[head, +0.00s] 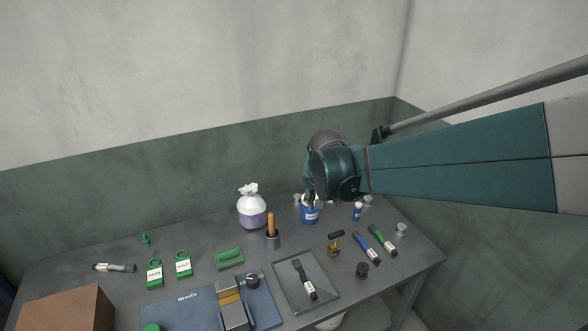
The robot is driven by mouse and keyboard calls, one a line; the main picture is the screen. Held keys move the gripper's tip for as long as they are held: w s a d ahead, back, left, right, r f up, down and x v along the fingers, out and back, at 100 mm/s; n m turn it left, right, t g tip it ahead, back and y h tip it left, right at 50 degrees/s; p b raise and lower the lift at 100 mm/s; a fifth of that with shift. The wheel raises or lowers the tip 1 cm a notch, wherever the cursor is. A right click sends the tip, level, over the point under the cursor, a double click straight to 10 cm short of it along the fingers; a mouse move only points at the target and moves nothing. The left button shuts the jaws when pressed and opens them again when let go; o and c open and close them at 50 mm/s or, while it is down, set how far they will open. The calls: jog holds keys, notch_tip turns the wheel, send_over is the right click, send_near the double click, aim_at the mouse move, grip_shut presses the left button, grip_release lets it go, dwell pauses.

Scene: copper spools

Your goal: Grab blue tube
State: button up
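A small blue tube with a white band (357,211) stands on the bench, right of my gripper. A larger blue container with a white label (310,215) stands directly below my gripper in the picture. My gripper (311,200) points down over or at the top of this container, which it partly hides. Its fingers are dark and small here, so I cannot tell if they are open, shut or touching the container.
On the grey bench (205,278), a white-and-purple bag (251,208) and a wooden-handled tool in a holder (272,232) stand left of my gripper.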

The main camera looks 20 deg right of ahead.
jog(key=w+d+f+m+g+p, duration=0.2)
jog(key=w+d+f+m+p, duration=0.3)
jog(key=d, duration=0.6)
jog(key=m+g+h, duration=0.1)
jog(key=m+h, duration=0.1)
send_over(357, 205)
jog(key=a, duration=0.2)
jog(key=f, duration=0.5)
jog(key=s+f, duration=0.1)
jog(key=f, duration=0.2)
jog(key=shift+a, duration=0.15)
jog(key=shift+d+f, duration=0.3)
jog(key=shift+f, duration=0.05)
jog(key=shift+x, duration=1.3)
jog(key=shift+w+b, duration=0.1)
jog(key=shift+b, duration=0.2)
jog(key=shift+b+x, duration=0.6)
jog(key=shift+x, duration=1.95)
jog(key=shift+w+a, duration=0.1)
jog(key=shift+a, duration=0.05)
jog(key=shift+c, duration=0.6)
